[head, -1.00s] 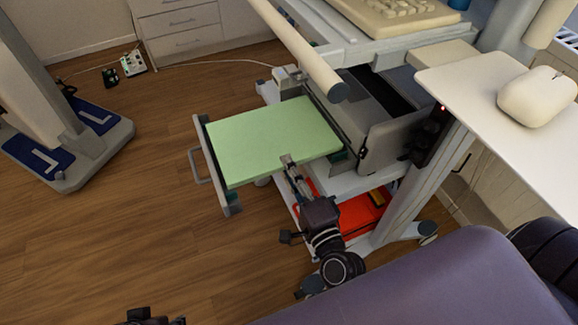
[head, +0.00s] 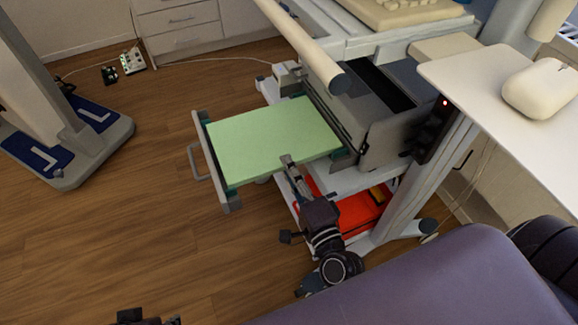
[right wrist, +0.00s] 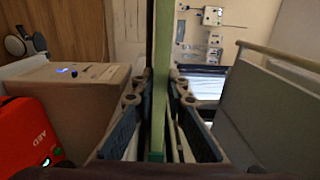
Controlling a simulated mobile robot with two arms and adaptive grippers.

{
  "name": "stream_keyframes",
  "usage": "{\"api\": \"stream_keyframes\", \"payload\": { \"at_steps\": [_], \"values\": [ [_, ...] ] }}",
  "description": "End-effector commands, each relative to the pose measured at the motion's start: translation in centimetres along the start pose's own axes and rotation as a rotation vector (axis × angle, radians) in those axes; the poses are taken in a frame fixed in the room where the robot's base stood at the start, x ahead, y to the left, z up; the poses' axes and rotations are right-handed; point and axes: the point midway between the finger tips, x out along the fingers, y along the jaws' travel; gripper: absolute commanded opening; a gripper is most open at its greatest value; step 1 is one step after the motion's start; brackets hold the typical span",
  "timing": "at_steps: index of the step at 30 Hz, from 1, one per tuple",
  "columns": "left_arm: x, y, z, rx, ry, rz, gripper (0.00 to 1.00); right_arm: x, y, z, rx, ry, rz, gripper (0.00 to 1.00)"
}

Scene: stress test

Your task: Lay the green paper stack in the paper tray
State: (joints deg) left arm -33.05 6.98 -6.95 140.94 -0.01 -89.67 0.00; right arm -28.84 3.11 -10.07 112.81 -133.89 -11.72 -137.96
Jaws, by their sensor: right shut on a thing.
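The flat light-green paper stack (head: 270,138) lies level over the pulled-out paper tray in the head view. The tray's grey front wall with its handle (head: 204,160) shows at the left, and teal strips of the tray show around the stack. My right gripper (head: 287,160) is shut on the stack's near edge. In the right wrist view the stack (right wrist: 161,70) shows edge-on between the two fingers. I cannot tell whether its underside touches the tray floor. Only a dark tip of my left gripper (head: 148,318) shows at the bottom edge.
The printer (head: 360,105) stands right of the tray on a white cart. A red case (head: 360,212) lies on the lower shelf; it also shows in the right wrist view (right wrist: 25,135). A purple padded surface (head: 430,280) fills the lower right. Open wooden floor lies left.

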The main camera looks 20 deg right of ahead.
Motion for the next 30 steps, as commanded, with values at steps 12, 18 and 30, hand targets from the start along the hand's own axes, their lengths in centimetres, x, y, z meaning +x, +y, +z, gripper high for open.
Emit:
{"api": "stream_keyframes", "payload": {
  "at_steps": [12, 18, 30],
  "values": [
    [-0.67, -0.03, -0.12, -0.001, 0.007, -0.001, 0.4, 0.11, -0.21, -0.09, 0.0, 0.003, -0.01, 0.0],
    [-0.57, -0.03, -0.03, -0.002, 0.004, 0.0, 0.4, 0.1, -0.15, -0.08, 0.0, 0.003, -0.008, 0.29],
    [-0.4, 0.09, 0.1, -0.005, 0.0, 0.003, 0.4, -0.57, 0.54, 0.02, -0.001, -0.001, 0.006, 0.33]
  ]
}}
